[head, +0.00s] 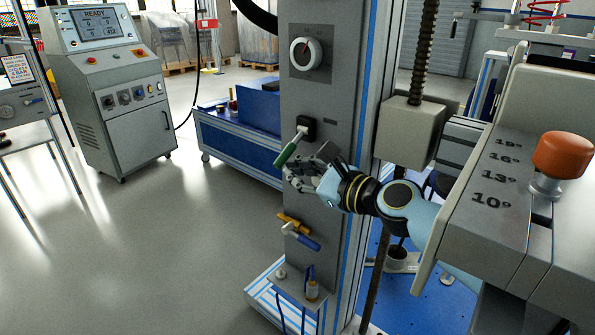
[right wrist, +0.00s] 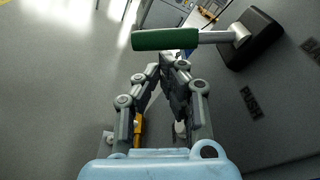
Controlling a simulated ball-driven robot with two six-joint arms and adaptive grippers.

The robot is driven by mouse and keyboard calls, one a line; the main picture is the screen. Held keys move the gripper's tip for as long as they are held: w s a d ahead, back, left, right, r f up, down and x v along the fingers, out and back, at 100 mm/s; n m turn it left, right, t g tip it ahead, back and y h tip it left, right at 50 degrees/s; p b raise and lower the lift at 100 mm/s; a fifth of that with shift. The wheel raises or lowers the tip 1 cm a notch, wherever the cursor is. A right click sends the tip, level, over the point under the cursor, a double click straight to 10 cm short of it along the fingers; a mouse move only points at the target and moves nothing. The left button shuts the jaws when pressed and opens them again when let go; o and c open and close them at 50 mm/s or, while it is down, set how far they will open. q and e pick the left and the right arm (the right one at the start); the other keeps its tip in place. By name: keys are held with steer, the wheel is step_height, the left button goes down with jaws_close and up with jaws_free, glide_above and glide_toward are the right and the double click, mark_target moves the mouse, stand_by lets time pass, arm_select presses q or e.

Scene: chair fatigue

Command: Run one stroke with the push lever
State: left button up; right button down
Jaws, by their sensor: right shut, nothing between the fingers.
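The push lever (head: 288,150) has a green grip on a metal rod and sticks out from a black mount on the grey column (head: 299,100). In the right wrist view the green grip (right wrist: 165,39) lies across the picture just beyond the fingertips, and the word PUSH shows on the panel beside it. My right gripper (head: 291,172) is shut and empty, just below the lever; it also shows in the right wrist view (right wrist: 167,58). I cannot tell whether its tips touch the grip. My left gripper is not in view.
A rotary switch (head: 305,53) sits above the lever. A yellow handle (head: 293,222) and a blue handle (head: 302,238) stick out below it. A control console (head: 108,80) reading READY stands at left. An orange knob (head: 562,155) is at right. The floor at left is open.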

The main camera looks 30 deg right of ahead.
mark_target(283, 161)
steer(key=shift+s+a+r+m+p, duration=0.1)
steer(key=shift+a+r+m+p, duration=0.1)
steer(key=shift+m+p, duration=0.1)
steer(key=shift+a+r+m+p, duration=0.15)
steer(key=shift+m+p, duration=0.15)
steer(key=shift+p, duration=0.05)
steer(key=shift+s+a+r+m+y+p, duration=0.1)
steer(key=shift+a+r+m+y+p, duration=0.25)
steer(key=shift+m+p, duration=0.5)
steer(key=shift+s+a+r+m+y+p, duration=0.15)
steer(key=shift+a+r+m+p, duration=0.3)
steer(key=shift+p, duration=0.6)
steer(key=shift+s+a+r+m+y+p, duration=0.15)
steer(key=shift+r+m+p, duration=0.4)
steer(key=shift+m+p, duration=0.35)
